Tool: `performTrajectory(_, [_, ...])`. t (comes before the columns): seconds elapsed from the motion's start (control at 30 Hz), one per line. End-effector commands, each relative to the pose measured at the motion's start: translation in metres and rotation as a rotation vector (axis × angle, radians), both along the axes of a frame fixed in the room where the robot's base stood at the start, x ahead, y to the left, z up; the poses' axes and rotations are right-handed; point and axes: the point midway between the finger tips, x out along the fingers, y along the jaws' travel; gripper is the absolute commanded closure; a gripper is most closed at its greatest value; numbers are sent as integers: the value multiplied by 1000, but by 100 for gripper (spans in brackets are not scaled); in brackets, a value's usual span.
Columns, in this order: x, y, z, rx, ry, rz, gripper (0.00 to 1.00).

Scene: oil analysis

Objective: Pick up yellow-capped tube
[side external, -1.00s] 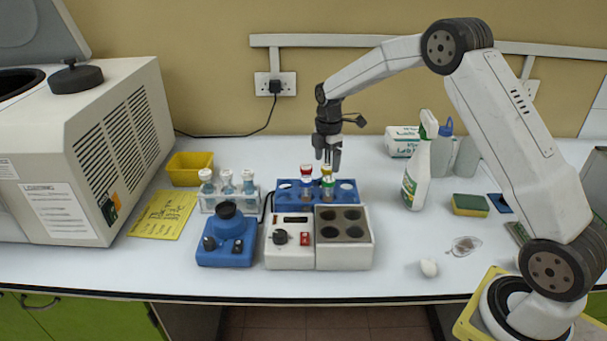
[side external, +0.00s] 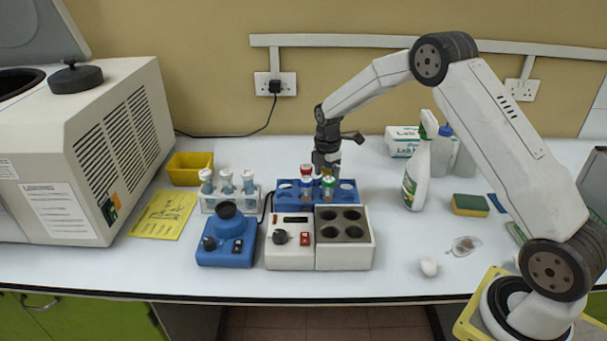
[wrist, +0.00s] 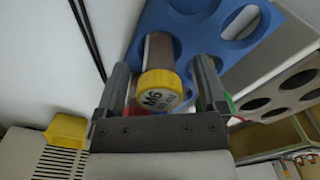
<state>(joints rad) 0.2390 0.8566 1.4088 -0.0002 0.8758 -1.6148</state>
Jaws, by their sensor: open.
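The yellow-capped tube (wrist: 160,88) stands in the blue rack and shows in the wrist view with "M6" on its cap. It lies between the two fingers of my gripper (wrist: 163,66), which are open, one on each side, with gaps visible beside the tube. In the side view my gripper (side external: 326,160) is low over the back of the blue rack (side external: 290,203) and largely hides the yellow cap. A red-capped tube (side external: 306,173) and a green-capped tube (side external: 328,184) stand in the same rack, close to the gripper.
A heater block (side external: 343,263) and a blue mixer (side external: 226,252) stand in front. A white rack with several tubes (side external: 227,187) is at left, beside a yellow bin (side external: 190,168). A spray bottle (side external: 418,170) stands at right.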

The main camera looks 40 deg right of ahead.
Motion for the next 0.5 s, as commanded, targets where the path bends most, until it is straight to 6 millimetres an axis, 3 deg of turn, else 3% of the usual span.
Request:
performTrajectory(0.07, [0, 0, 0, 0, 0, 0, 10])
performTrajectory(0.33, [0, 0, 0, 0, 0, 0, 95])
performTrajectory(0.37, [0, 0, 0, 0, 0, 0, 100])
performTrajectory(0.5, [0, 0, 0, 0, 0, 0, 100])
